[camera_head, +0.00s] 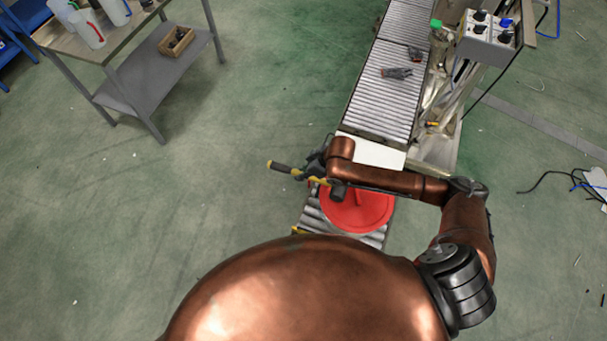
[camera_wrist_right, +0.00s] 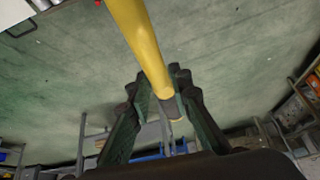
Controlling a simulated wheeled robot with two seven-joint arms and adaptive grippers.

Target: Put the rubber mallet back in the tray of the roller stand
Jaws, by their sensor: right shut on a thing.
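The rubber mallet (camera_head: 282,168) shows as a yellow and dark bar left of my right wrist in the head view. My right gripper (camera_head: 316,172) is shut on it and holds it out beside the rollers. In the right wrist view a yellow handle (camera_wrist_right: 142,45) runs from the top edge down between the fingers of the right gripper (camera_wrist_right: 162,100). A short roller section (camera_head: 310,217), perhaps the roller stand, lies below the arm. Its tray cannot be made out. My left gripper is not in view.
A round red piece (camera_head: 368,212) covers part of the short rollers. A long roller conveyor (camera_head: 385,105) runs to the back with dark parts (camera_head: 397,73) on it. A control box (camera_head: 487,38) stands at right. A workbench (camera_head: 118,50) is at upper left. Open green floor lies left.

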